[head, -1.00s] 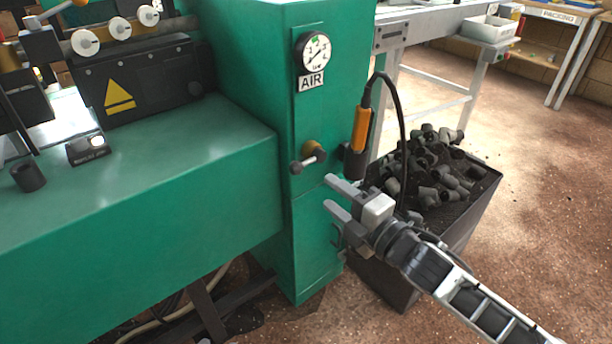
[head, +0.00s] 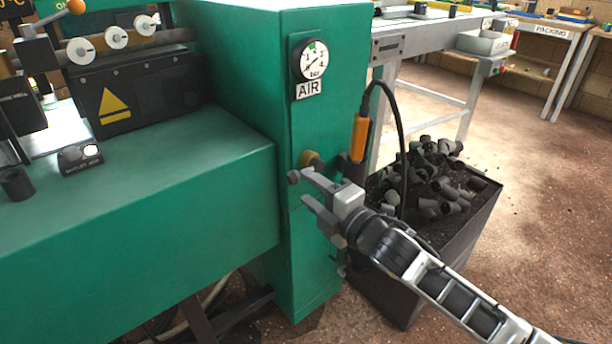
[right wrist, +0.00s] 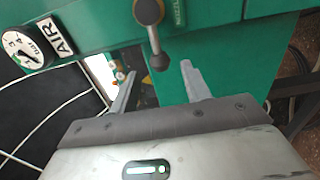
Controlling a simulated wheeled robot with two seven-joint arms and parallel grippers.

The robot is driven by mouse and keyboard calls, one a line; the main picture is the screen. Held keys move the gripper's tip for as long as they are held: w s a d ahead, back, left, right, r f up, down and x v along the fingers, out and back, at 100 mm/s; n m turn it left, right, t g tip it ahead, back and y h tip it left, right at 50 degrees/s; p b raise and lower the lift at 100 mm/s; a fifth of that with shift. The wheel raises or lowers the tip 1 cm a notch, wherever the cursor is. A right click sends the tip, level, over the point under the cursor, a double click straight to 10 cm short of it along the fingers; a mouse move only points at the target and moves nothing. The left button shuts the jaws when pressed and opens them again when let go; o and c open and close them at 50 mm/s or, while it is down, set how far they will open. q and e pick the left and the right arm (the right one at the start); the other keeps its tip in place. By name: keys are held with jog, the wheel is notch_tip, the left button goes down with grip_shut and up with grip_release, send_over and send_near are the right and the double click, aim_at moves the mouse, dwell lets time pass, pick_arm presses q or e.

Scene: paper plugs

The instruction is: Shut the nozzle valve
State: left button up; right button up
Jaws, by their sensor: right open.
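The valve sits on the front of the green machine column, below the AIR gauge. In the head view its brass-coloured body (head: 310,159) is partly hidden by my right gripper (head: 305,186), and its dark knob (head: 293,177) shows left of the fingertips. My left gripper is in neither view.
The air gauge (head: 313,60) is above the valve. An orange-handled tool (head: 358,138) with a black hose hangs just right of the valve. A dark bin (head: 395,285) of grey pipe fittings stands below my right arm. A green machine bed (head: 130,220) lies to the left.

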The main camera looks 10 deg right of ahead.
aim_at(299, 181)
jog(key=shift+w, duration=0.1)
jog(key=shift+x, duration=1.95)
jog(key=c, duration=0.7)
